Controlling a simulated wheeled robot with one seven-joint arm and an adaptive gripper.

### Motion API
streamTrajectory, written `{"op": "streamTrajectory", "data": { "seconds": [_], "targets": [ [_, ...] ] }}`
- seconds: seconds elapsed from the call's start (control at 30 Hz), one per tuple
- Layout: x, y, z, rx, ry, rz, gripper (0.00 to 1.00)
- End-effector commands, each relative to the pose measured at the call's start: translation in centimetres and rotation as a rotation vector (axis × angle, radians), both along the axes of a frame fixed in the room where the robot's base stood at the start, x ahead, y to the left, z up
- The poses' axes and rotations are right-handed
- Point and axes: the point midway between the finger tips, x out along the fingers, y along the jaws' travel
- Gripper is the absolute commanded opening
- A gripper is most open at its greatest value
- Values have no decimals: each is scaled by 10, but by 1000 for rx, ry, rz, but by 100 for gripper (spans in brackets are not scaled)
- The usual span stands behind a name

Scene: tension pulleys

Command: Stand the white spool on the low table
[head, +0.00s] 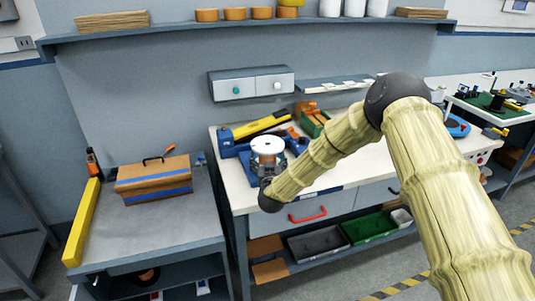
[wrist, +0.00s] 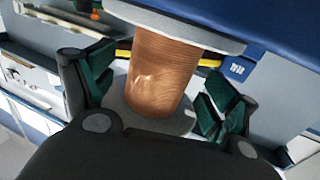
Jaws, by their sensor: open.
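The white spool (head: 268,146) has pale end flanges and a copper-coloured winding. It stands upright on a blue holder (head: 247,168) at the left end of the white workbench. In the wrist view, the winding of the spool (wrist: 163,70) lies between the two green-padded fingers of my gripper (wrist: 155,90). The fingers are open, with gaps visible on both sides of the winding. In the head view my gripper is largely hidden behind my arm's end, just below the spool. The low table (head: 150,228) is the grey one at left, lower than the bench.
A brown toolbox (head: 153,180) with blue bands stands at the back of the low table. A yellow bar (head: 83,222) lies along its left edge. The table's front and middle are clear. Blue and yellow tools (head: 262,127) lie behind the spool, near a green bin (head: 314,122).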

Motion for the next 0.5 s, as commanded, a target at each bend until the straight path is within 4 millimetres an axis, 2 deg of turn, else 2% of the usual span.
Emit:
{"op": "streamTrajectory", "data": {
  "seconds": [0.13,0.43,0.5],
  "targets": [
    [14,0,2,0,-1,-1,87],
    [17,0,1,0,-1,-1,87],
    [17,0,1,0,-1,-1,76]
  ]
}}
